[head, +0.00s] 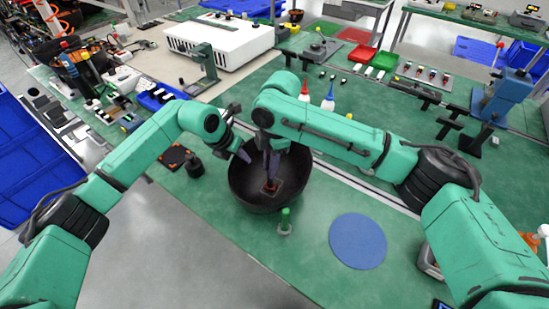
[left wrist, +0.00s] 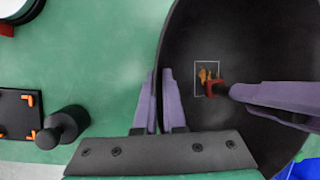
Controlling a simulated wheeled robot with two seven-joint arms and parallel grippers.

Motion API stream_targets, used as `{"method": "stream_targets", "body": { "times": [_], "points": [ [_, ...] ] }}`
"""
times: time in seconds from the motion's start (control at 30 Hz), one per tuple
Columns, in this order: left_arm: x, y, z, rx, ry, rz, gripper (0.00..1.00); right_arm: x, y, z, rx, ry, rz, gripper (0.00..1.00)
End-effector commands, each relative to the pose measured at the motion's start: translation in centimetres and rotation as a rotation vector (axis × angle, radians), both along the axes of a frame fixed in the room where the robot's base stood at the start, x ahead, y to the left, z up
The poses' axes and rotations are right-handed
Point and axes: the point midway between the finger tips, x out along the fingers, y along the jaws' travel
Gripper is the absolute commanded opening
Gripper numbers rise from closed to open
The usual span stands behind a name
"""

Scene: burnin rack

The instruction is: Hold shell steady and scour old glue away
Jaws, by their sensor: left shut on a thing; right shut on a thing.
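The shell is a large dark bowl (head: 240,190) on the green bench; it also fills the right of the left wrist view (left wrist: 200,30). My left gripper (head: 246,153) is shut on the bowl's left rim, with one purple finger each side of the wall (left wrist: 165,98). My right gripper (head: 271,168) reaches down into the bowl, shut on a small tool with a red end (left wrist: 216,88). The red end is at the edge of an orange glue patch (left wrist: 204,75) inside a white rectangular outline on the inner wall. The tool's grip is mostly hidden by the fingers.
A small green-topped item (head: 285,222) stands just in front of the bowl. A black plate with orange corners (head: 175,157) and a black knobbed piece (head: 193,166) lie left. Two bottles (head: 328,97) stand behind.

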Motion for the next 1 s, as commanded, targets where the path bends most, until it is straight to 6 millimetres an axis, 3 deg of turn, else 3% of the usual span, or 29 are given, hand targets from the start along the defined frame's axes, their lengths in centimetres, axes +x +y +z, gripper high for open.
{"method": "stream_targets", "body": {
  "times": [0.07,0.17,0.83,1.0],
  "points": [
    [0.0,0.1,-0.1,0.003,0.001,0.0,0.0,-0.7,0.3,0.0,0.0,0.001,0.002,0.0],
    [0.0,0.0,-0.1,0.003,0.001,0.0,0.0,-0.2,0.9,0.0,0.0,0.0,-0.002,0.0],
    [0.0,0.0,-0.1,0.003,0.001,0.0,0.0,5.1,-2.1,0.0,0.001,0.002,-0.002,0.0],
    [0.0,0.1,-0.1,0.003,0.001,0.0,0.0,3.6,-1.3,0.0,0.002,0.001,0.003,0.0]
  ]
}}
